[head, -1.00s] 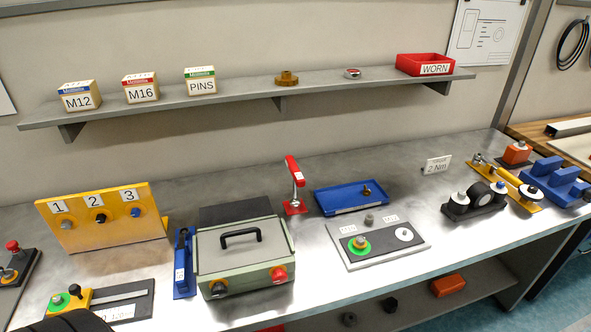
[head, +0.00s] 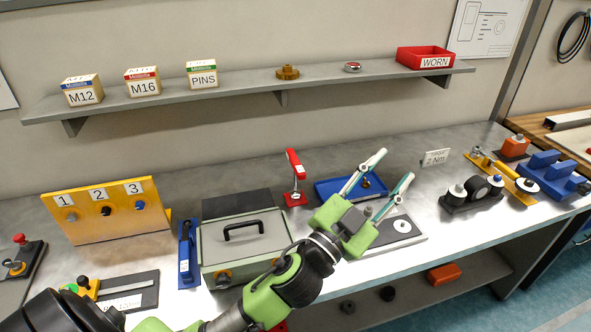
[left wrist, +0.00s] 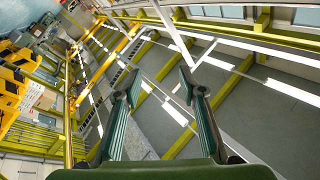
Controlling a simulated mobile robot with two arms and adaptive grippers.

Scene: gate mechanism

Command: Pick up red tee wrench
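The red tee wrench (head: 294,165) stands upright on a small red base (head: 295,199) at the back middle of the bench, between the grey-green box and the blue tray. Its red cross handle is on top of a thin shaft. My left gripper (head: 393,167) is to the right of the wrench, raised over the blue tray and grey plate. Its two fingers are spread and empty, pointing up and right. The left wrist view shows the same open fingers (left wrist: 160,88) with nothing between them and no wrench. My right gripper is not in view.
A grey-green box (head: 245,240) with a black handle stands left of the wrench. The blue tray (head: 325,191) lies right of it, partly behind my gripper. A shelf (head: 235,93) with labelled boxes and a red bin (head: 424,58) runs above the bench.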

